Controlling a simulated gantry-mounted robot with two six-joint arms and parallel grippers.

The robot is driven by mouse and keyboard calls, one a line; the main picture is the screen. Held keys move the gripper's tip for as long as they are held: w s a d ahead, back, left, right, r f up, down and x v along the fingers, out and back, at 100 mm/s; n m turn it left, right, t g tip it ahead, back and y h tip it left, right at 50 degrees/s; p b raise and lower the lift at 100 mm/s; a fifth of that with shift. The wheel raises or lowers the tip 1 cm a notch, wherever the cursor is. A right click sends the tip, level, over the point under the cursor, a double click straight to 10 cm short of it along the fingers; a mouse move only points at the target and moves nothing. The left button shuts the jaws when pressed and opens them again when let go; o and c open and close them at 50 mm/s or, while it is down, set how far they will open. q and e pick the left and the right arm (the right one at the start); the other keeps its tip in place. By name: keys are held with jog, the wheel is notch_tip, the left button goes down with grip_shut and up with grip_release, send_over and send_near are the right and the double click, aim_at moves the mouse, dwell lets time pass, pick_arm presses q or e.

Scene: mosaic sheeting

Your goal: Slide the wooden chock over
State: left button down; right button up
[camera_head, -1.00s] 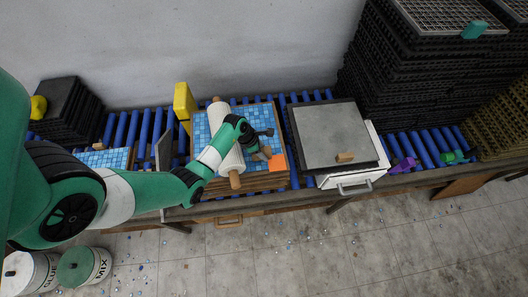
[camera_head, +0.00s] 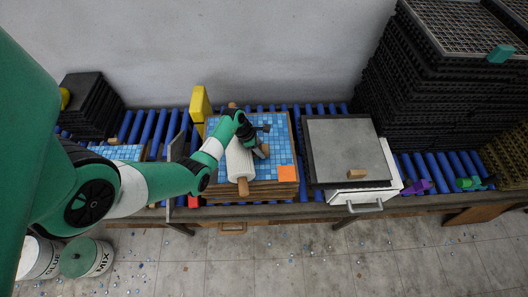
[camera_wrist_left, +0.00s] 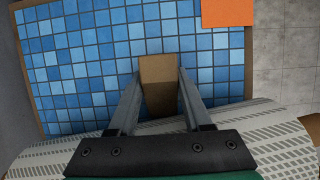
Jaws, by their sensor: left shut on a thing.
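My left gripper (camera_head: 263,151) is low over a sheet of blue mosaic tiles (camera_head: 276,147), to the right of a white roller. It is shut on a wooden chock (camera_wrist_left: 158,84), which shows between its two fingers in the left wrist view. The chock is against or just above the tiles; I cannot tell which. In the head view the hand partly hides it. An orange square (camera_head: 286,173) lies at the sheet's near right corner. My right gripper is not in view.
The white roller (camera_head: 240,160) with wooden handles lies on the sheet close left of the gripper. A yellow block (camera_head: 200,102) stands behind left. A grey slab (camera_head: 338,140) bearing another wooden block (camera_head: 357,174) is to the right. Black stacked trays (camera_head: 430,80) rise at back right.

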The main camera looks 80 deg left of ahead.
pick_arm(q)
jog(key=shift+c, duration=1.3)
grip_release()
jog(key=p+v, duration=0.3)
jog(key=v, duration=0.8)
jog(key=shift+s+r, duration=0.15)
jog(key=shift+r, duration=0.15)
